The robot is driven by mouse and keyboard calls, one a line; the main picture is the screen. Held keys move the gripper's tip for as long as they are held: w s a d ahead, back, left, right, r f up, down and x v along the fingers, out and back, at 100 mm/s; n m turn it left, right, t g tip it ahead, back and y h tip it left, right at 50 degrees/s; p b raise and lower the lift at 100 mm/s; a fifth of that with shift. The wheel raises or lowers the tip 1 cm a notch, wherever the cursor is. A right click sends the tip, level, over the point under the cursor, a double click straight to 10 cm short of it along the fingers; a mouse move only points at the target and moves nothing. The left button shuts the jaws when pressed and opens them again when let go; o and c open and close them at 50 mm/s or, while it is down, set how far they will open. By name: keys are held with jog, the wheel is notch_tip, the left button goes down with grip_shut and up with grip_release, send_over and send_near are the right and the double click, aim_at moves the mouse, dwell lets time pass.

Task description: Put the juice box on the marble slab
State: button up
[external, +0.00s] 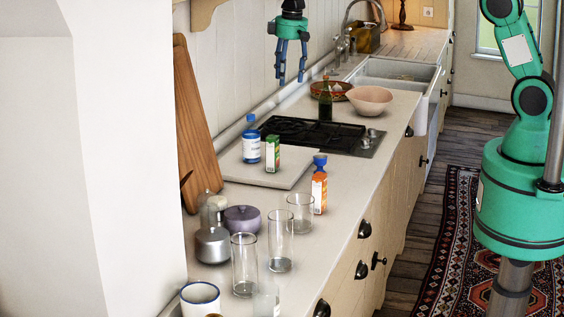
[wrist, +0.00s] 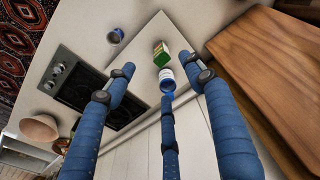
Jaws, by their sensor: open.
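A small green and white carton (external: 272,153), the likely juice box, stands upright on the pale marble slab (external: 262,178). The carton also shows in the wrist view (wrist: 161,52), on the slab (wrist: 180,37). A white and blue bottle (external: 251,143) stands on the slab beside the green carton. My gripper (external: 290,78) is open and empty, high above the counter near the wall, its fingers (wrist: 165,85) spread apart.
A black hob (external: 308,133) lies behind the slab. A green bottle (external: 325,103) and a pink bowl (external: 369,100) stand farther back. Several glasses (external: 280,247) and a purple pot (external: 242,218) crowd the near counter. A wooden board (external: 197,125) leans on the wall.

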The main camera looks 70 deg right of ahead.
jog(key=s+a+r+t, duration=0.1)
jog(key=s+a+r, duration=0.2)
jog(key=s+r, duration=0.75)
jog(key=s+a+r+t, duration=0.1)
jog(key=s+a+r, duration=0.3)
jog(key=s+r, duration=0.65)
jog(key=s+a+f+t, duration=0.1)
jog(key=s, duration=1.2)
jog(key=s+a+f+t, duration=0.1)
jog(key=s+a, duration=0.1)
jog(key=s, duration=1.1)
jog(key=shift+s+t, duration=0.25)
jog(key=shift+t, duration=0.05)
notch_tip(320, 180, down, 16)
jog(key=b, duration=1.6)
jog(key=shift+f, duration=0.15)
